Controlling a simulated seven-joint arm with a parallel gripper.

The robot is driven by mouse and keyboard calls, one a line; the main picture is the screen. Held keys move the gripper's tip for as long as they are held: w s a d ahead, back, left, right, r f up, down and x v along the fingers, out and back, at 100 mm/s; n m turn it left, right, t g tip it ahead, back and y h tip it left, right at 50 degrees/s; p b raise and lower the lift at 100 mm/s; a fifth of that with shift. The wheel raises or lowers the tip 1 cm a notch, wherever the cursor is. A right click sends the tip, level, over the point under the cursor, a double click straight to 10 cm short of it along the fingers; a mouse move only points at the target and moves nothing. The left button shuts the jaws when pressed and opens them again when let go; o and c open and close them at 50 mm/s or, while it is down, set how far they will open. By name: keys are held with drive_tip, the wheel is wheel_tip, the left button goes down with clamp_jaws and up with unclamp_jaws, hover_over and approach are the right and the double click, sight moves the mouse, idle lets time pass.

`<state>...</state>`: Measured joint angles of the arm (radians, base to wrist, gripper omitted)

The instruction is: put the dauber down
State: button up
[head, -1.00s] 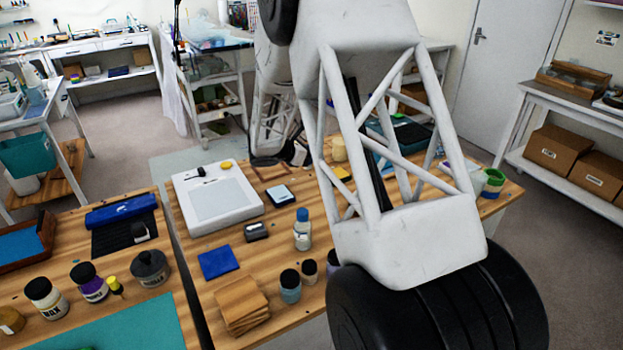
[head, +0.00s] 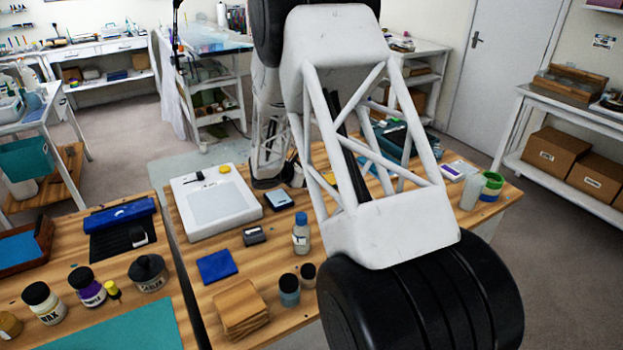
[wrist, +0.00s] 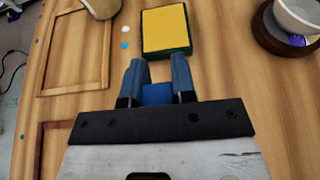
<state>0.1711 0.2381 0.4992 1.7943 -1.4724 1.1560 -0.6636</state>
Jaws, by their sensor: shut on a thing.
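My gripper (wrist: 153,85) shows in the wrist view with two blue-grey fingers close together. A small blue block-like piece (wrist: 156,94) sits between them; I take it for the dauber, though most of its shape is hidden. Just ahead of the fingertips, a pad with a yellow top and dark green rim (wrist: 165,30) lies on the wooden table (wrist: 220,75). I cannot tell whether the held piece touches anything below. In the head view my arm hides the fingers and the held piece.
An empty wooden frame (wrist: 105,50) lies left of the yellow pad, with a cream round object (wrist: 101,7) at its far end. A white cup (wrist: 300,14) on a dark round base (wrist: 275,42) stands at right. A white lightbox (head: 240,222) occupies the table's left side.

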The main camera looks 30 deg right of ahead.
drive_tip(key=shift+f, duration=0.7)
drive_tip(key=shift+f, duration=0.15)
drive_tip(key=o, duration=0.9)
drive_tip(key=shift+a+r, duration=0.1)
drive_tip(key=shift+r, duration=0.1)
drive_tip(key=v, duration=1.2)
